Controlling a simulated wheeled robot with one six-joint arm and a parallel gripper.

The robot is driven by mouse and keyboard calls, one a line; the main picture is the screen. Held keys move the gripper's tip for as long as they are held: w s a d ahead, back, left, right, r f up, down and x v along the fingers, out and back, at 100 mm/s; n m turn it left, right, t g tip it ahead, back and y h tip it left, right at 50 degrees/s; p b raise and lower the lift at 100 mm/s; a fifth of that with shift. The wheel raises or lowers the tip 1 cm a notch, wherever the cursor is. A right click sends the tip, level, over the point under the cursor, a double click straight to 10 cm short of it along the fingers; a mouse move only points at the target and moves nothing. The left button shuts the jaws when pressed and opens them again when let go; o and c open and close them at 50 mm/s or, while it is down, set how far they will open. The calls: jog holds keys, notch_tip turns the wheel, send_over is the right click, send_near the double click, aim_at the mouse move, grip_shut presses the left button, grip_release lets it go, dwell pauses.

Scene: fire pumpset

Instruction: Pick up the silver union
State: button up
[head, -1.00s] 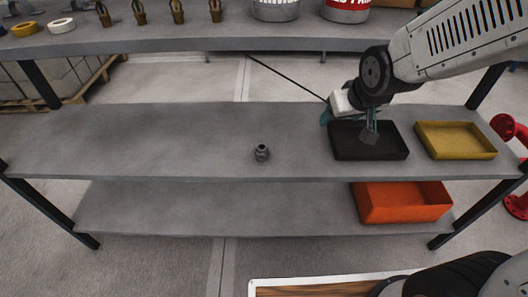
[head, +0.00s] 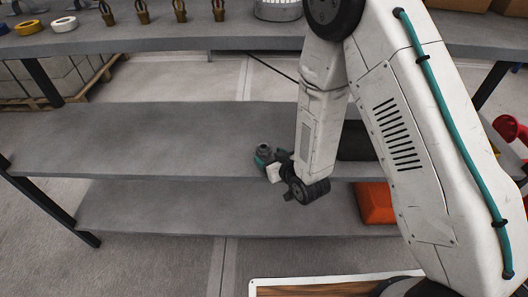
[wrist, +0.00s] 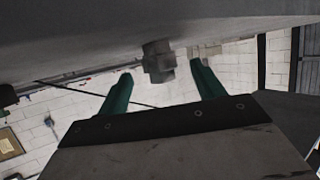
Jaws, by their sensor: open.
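The silver union (head: 263,151) is a small dark metallic fitting on the middle shelf (head: 130,145), near its front edge. It also shows in the wrist view (wrist: 158,62), ahead of and between the two green fingers. My gripper (wrist: 163,84) is open, with a finger on each side of the union's line and nothing held. In the head view my gripper (head: 262,160) is right at the union and partly overlaps it. Whether a finger touches the union cannot be told.
My arm covers most of the black tray (head: 355,143) on the middle shelf's right. An orange bin (head: 374,203) is on the lower shelf, partly hidden. The middle shelf's left side is clear.

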aim_at(261, 149)
jog(key=x, duration=0.7)
jog(key=shift+r, duration=0.1)
jog(key=c, duration=1.3)
